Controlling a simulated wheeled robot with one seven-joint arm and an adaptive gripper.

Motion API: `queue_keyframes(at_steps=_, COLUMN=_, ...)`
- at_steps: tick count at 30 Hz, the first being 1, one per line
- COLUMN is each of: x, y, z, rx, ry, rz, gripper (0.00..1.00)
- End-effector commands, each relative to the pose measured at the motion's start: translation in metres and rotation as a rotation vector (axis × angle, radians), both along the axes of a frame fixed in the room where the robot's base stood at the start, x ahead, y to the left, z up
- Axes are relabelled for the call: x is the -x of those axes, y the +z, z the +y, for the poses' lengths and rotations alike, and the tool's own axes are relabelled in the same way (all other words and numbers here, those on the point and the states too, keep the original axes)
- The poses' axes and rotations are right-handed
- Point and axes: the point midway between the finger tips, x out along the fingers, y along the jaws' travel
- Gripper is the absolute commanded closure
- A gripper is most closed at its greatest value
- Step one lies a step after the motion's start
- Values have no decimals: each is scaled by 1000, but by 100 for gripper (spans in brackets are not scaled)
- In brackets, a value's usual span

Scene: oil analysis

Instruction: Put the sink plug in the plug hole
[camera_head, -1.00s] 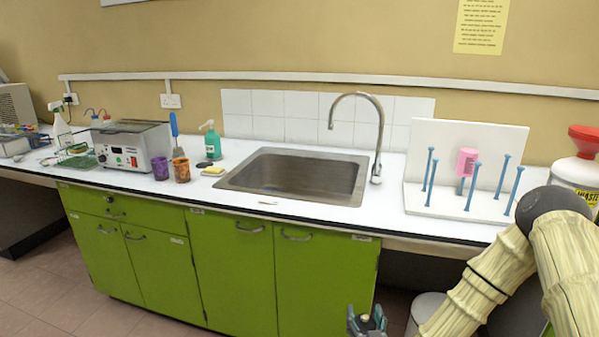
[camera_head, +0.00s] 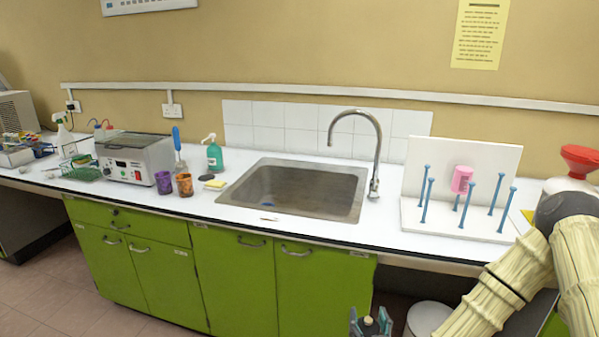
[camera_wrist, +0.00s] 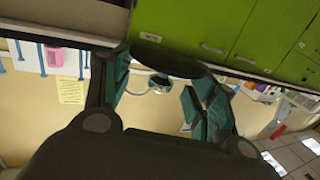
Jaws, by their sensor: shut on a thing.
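The steel sink (camera_head: 345,205) is set into the white worktop, with a tall curved tap (camera_head: 377,160) at its back right. I cannot make out the plug hole in the basin from here. My gripper (camera_head: 370,322) is low at the bottom edge of the head view, in front of the green cupboards and below worktop height. It is shut on a small dark round thing, which seems to be the sink plug (camera_head: 368,321). In the wrist view, a dark disc, likely the same plug (camera_wrist: 165,60), sits between the teal fingers.
A white peg rack (camera_head: 462,225) with blue pegs and a pink container (camera_head: 461,179) stands right of the sink. Left are a green soap bottle (camera_head: 214,155), a yellow sponge (camera_head: 215,184), two cups (camera_head: 184,185) and a grey bath (camera_head: 138,160). The worktop's front edge lies above my gripper.

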Motion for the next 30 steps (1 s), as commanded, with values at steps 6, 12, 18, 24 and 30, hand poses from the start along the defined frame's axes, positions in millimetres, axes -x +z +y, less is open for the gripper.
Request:
queue_keyframes(at_steps=6, x=17, y=-26, z=1, rx=1, ry=3, rz=4, gripper=65)
queue_keyframes(at_steps=12, x=40, y=-54, z=1, rx=2, ry=3, rz=4, gripper=65)
queue_keyframes(at_steps=18, x=56, y=-70, z=0, rx=0, ry=1, rz=1, gripper=65)
queue_keyframes(at_steps=24, x=61, y=-75, z=1, rx=2, ry=1, rz=-2, gripper=65)
queue_keyframes(at_steps=30, x=61, y=-76, z=0, rx=3, ry=1, rz=-3, gripper=65)
